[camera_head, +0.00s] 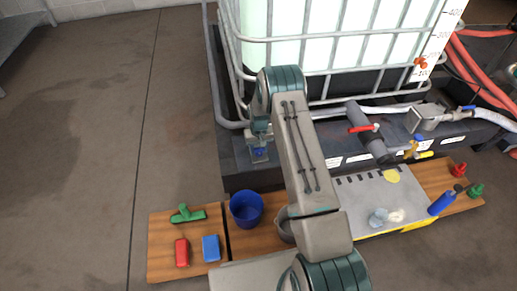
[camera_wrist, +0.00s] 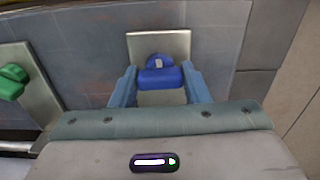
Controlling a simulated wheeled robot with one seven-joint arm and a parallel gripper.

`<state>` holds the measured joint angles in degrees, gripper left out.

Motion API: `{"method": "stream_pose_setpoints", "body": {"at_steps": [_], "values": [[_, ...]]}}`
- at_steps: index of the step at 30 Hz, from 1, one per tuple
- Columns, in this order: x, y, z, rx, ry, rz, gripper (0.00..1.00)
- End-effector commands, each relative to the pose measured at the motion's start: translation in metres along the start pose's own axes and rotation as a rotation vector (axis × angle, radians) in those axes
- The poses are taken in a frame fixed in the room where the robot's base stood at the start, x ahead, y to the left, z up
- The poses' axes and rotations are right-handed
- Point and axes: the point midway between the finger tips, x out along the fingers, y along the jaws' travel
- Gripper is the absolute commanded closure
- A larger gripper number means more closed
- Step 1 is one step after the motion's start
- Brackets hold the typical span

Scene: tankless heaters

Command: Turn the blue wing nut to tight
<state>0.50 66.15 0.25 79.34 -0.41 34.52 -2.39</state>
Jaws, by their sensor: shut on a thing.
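The blue wing nut (camera_wrist: 158,76) sits on a pale mounting plate (camera_wrist: 170,45) on the dark grey wall of the base, in the wrist view. My gripper (camera_wrist: 158,85) has a light blue finger on each side of it and is shut on it. A small pale mark shows on the round hub above the wing. In the head view the blue wing nut (camera_head: 259,152) is a small blue spot just below my gripper (camera_head: 258,140), partly hidden by it.
A green part (camera_wrist: 12,82) on another plate is at the left of the wrist view. A caged white tank (camera_head: 340,35) stands behind. Open floor lies left.

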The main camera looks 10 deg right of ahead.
Motion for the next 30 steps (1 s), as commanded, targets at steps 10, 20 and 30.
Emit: {"method": "stream_pose_setpoints", "body": {"at_steps": [10,20,30], "values": [[-0.0004,-0.0002,-0.0008,0.057,0.002,-0.001,0.81],[-0.0004,-0.0002,-0.0008,0.059,0.002,-0.001,0.81],[-0.0005,0.0,-0.0003,0.057,0.001,0.0,0.36]]}}
